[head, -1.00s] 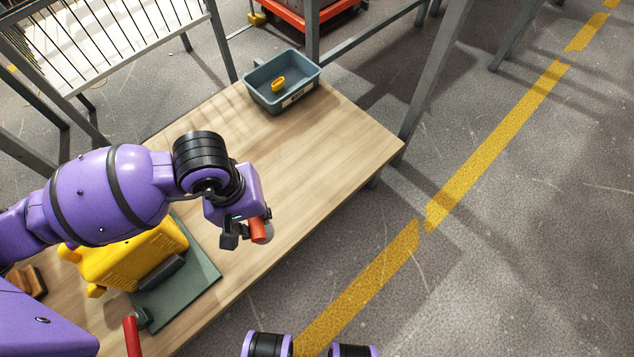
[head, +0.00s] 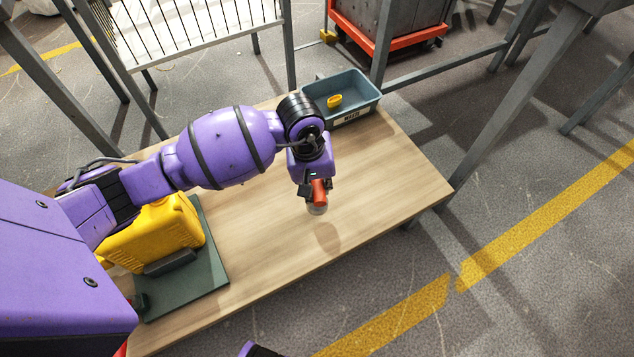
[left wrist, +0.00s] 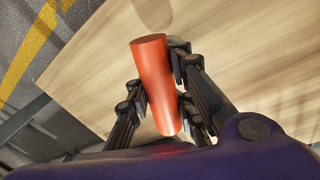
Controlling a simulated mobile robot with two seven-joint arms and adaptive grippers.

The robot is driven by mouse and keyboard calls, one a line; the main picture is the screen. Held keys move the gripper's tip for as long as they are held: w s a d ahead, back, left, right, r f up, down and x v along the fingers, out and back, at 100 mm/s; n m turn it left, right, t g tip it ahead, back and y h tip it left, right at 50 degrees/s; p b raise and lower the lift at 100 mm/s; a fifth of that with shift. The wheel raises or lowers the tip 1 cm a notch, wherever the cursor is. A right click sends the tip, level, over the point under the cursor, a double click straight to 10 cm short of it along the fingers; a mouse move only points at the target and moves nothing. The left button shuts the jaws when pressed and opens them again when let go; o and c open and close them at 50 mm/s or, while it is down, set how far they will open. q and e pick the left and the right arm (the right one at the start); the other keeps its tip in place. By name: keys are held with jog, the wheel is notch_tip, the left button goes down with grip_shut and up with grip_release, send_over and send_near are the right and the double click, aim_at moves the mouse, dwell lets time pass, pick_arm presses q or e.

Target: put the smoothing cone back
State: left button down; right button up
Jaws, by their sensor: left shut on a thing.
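My left gripper (head: 314,181) is shut on the red-orange handle (head: 319,191) of a tool that I take for the smoothing cone. A pale, greyish round end (head: 317,208) shows under the handle, and its exact shape is unclear. The tool is held above the bare wooden table, with a shadow beneath it. In the left wrist view the red-orange handle (left wrist: 156,85) stands between the dark fingers of the left gripper (left wrist: 160,105); the tool's other end is hidden there. My right gripper is not in view.
A blue-grey labelled bin (head: 362,112) with a yellow object (head: 335,101) inside stands at the table's far end.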

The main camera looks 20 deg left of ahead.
pick_arm(q)
jog(key=shift+w+f, duration=0.35)
jog(key=shift+w, duration=0.05)
jog(key=shift+w+f+b, duration=0.15)
jog(key=shift+f+b, duration=0.2)
jog(key=shift+f, duration=0.5)
jog(key=shift+w+f+b, duration=0.1)
jog(key=shift+f+b, duration=0.25)
jog(key=shift+f, duration=0.5)
jog(key=shift+f, duration=0.1)
jog(key=c, duration=2.1)
grip_release()
jog(key=shift+f, duration=0.15)
jog(key=o, duration=0.6)
jog(key=shift+c, duration=0.2)
jog(key=shift+r, duration=0.5)
jog(key=r+p, duration=0.1)
jog(key=r, duration=0.2)
jog(key=a+r+p, duration=0.1)
jog(key=r, duration=0.3)
jog(key=s+r+p, duration=0.1)
jog(key=r, duration=0.3)
jog(key=shift+a+r, duration=0.2)
